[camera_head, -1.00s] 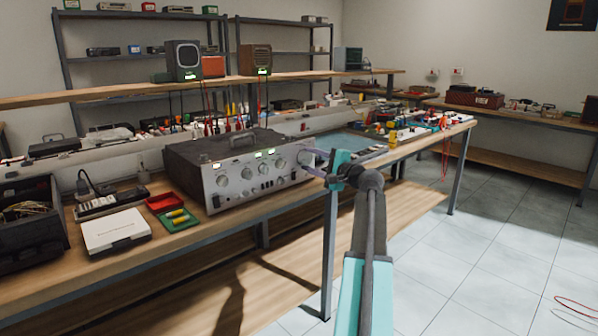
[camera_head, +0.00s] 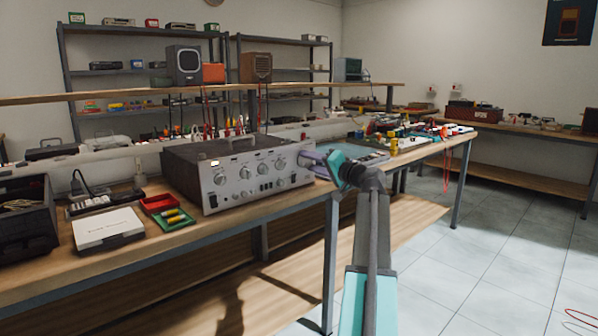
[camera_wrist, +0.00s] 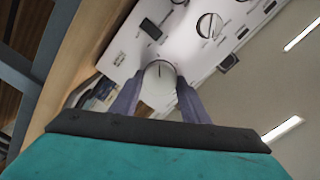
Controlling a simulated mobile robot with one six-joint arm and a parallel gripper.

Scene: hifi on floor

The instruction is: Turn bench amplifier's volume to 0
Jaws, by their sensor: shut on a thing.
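The bench amplifier (camera_head: 240,182) is a silver-fronted unit with a dark top and a row of round knobs, on the wooden bench in the head view. My gripper (camera_head: 308,158) reaches its front panel at the right end. In the wrist view, the two grey fingers of my gripper (camera_wrist: 160,90) are closed on opposite sides of a round pale knob (camera_wrist: 158,73). A short dark mark on the knob points toward the top of that view. The panel (camera_wrist: 185,45) also carries another knob (camera_wrist: 209,25) and a small dark window. Any volume reading is too small to read.
A flat grey-blue device (camera_head: 352,152) lies behind my gripper.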

